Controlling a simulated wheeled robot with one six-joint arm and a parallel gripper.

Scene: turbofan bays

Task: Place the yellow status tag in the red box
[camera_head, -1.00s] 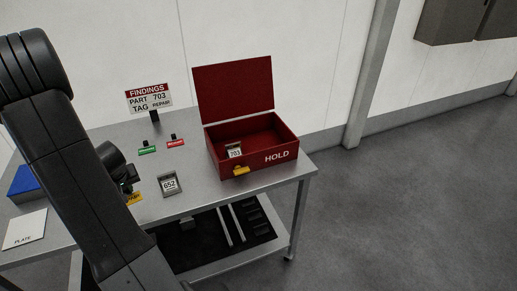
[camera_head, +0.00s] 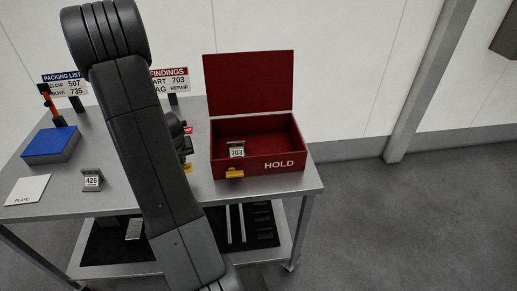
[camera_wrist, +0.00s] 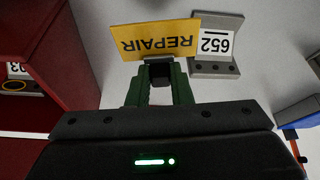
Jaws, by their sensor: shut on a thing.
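The yellow status tag (camera_wrist: 160,40), lettered REPAIR, is gripped at its black stub between the green fingers of my gripper (camera_wrist: 160,82). In the head view only a small yellow piece of the tag (camera_head: 187,168) shows beside my arm, which mostly hides my gripper (camera_head: 186,148). The red box (camera_head: 297,165), marked HOLD, stands on the table to the right of my gripper with its lid raised. A grey bracket labelled 703 (camera_head: 237,149) is inside it. The box's wall also shows at the left of the wrist view (camera_wrist: 75,70).
A bracket labelled 652 (camera_wrist: 216,45) stands close to the tag. A 426 bracket (camera_head: 92,181), blue block (camera_head: 50,146), white plate card (camera_head: 27,189) and packing list sign (camera_head: 65,84) are on the left.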

